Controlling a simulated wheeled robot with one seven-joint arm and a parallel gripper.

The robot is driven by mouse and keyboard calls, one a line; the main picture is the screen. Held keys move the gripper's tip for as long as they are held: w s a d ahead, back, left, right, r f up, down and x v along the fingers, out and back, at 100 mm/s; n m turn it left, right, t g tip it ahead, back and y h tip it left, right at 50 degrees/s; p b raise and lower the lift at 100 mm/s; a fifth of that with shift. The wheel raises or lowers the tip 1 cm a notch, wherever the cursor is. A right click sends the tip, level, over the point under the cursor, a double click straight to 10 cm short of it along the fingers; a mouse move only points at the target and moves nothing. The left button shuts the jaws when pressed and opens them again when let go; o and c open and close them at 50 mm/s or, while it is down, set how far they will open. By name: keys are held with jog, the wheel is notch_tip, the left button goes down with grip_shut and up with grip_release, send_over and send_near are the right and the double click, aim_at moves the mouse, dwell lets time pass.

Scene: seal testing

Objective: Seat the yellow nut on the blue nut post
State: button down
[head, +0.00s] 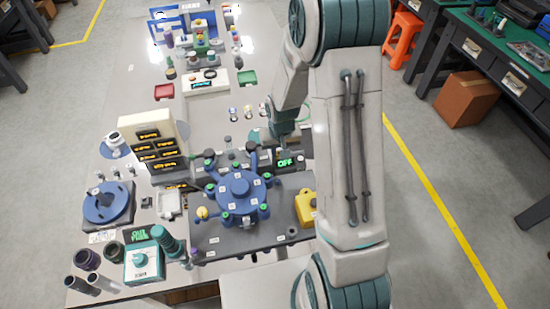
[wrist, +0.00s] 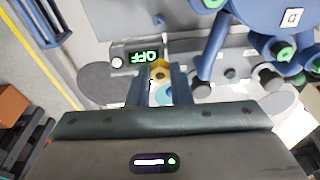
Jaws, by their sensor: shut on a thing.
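In the wrist view, the yellow nut (wrist: 160,71), hexagonal with a dark hole, sits between the tips of my gripper (wrist: 161,78), which is shut on it. In the head view, my gripper (head: 281,142) is just beyond the OFF display box; the nut cannot be made out there. The blue fixture (head: 239,188), with several green-topped posts around it, stands left of and nearer than my gripper. It also shows at upper right in the wrist view (wrist: 240,30), apart from the nut. I cannot tell which post is the blue nut post.
The OFF display box (head: 286,162) stands close to my gripper. A yellow box (head: 306,207) is right of the fixture, and a block of lit labels (head: 152,145) is left. Small coloured pieces (head: 248,111) stand farther back. Clear bench lies around them.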

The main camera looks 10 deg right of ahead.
jog(key=f+m+b, duration=0.1)
jog(key=f+b, duration=0.1)
jog(key=b, duration=0.2)
jog(key=f+m+b, duration=0.1)
jog(key=f+b, duration=0.1)
jog(key=b, duration=0.2)
jog(key=f+m+b, duration=0.2)
jog(key=b, duration=0.2)
jog(key=shift+w+a+f+h, duration=0.2)
jog(key=shift+f+h, duration=0.1)
jog(key=shift+f, duration=0.1)
jog(key=f+m+b, duration=0.1)
jog(key=m+b, duration=0.1)
jog(key=b, duration=0.2)
jog(key=shift+s+d+f+b, duration=0.1)
jog(key=shift+s+f+b, duration=0.05)
jog(key=shift+b, duration=0.25)
jog(key=shift+f, duration=0.1)
jog(key=shift+f+b, duration=1.3)
jog(key=shift+f, duration=0.65)
jog(key=shift+f+b, duration=0.45)
jog(key=shift+b, duration=0.15)
jog(key=c, duration=1.2)
grip_release()
jog(key=shift+c, duration=0.2)
jog(key=shift+r, duration=0.1)
jog(key=shift+r+p, duration=1.75)
jog(key=shift+r, duration=0.75)
